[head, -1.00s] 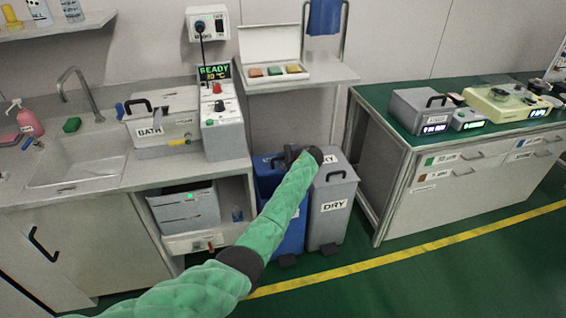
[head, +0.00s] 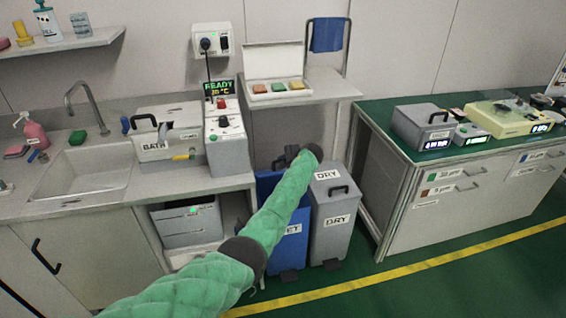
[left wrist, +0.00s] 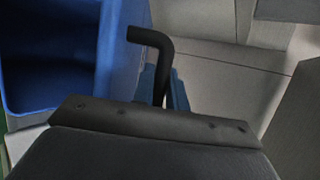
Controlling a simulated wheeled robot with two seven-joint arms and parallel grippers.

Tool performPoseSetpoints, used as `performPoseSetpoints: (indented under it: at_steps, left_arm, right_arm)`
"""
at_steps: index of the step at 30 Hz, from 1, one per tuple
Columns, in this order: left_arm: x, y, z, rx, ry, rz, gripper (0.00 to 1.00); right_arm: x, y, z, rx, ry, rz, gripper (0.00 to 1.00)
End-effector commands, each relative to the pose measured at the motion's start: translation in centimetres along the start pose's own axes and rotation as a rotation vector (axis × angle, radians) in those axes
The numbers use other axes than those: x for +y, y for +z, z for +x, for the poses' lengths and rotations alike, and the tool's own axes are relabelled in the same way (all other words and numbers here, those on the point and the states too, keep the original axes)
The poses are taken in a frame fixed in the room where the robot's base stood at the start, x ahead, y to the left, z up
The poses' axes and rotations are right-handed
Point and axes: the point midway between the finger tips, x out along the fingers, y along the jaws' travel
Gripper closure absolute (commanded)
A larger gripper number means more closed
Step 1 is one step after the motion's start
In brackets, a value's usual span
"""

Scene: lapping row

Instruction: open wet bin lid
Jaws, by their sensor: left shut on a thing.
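The blue wet bin (head: 268,185) stands on the floor beside the counter, partly hidden by my green-sleeved left arm. Part of its label shows. My left gripper (head: 291,155) is over the back of this bin. In the left wrist view the gripper (left wrist: 155,118) is shut on the black bent lid handle (left wrist: 150,38). A narrow blue strip behind the handle looks like the wet bin lid (left wrist: 179,92) seen nearly edge-on, tilted up. The blue bin (left wrist: 50,55) shows at the left there, apparently with its inside exposed. My right gripper is not in view.
The grey dry bin (head: 334,215) stands close on the right, its lid down. The counter with sink (head: 90,172) is at left. A small shelf (head: 305,92) is above the bins. A green-topped bench (head: 385,140) stands at right. Open floor lies in front.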

Motion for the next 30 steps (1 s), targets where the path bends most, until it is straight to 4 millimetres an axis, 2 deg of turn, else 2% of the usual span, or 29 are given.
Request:
performPoseSetpoints:
  at_steps: [1, 4, 12, 16, 30]
  left_arm:
    - [0.0, -0.1, -0.1, 0.002, -0.001, 0.000, 0.82]
    - [0.0, -0.1, -0.1, 0.002, -0.001, 0.000, 0.64]
    - [0.0, 0.0, -0.1, 0.001, 0.000, 0.000, 0.64]
    - [0.1, -0.1, -0.7, 0.002, -0.001, -0.001, 0.64]
    - [0.1, -0.2, -6.9, 0.002, -0.001, -0.001, 0.64]
  right_arm:
    - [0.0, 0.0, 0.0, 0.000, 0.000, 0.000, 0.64]
    - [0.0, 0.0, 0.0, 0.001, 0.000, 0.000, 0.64]
    - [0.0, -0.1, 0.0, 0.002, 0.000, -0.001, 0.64]
    - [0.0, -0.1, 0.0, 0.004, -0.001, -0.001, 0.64]
    - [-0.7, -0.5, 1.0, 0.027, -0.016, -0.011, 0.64]
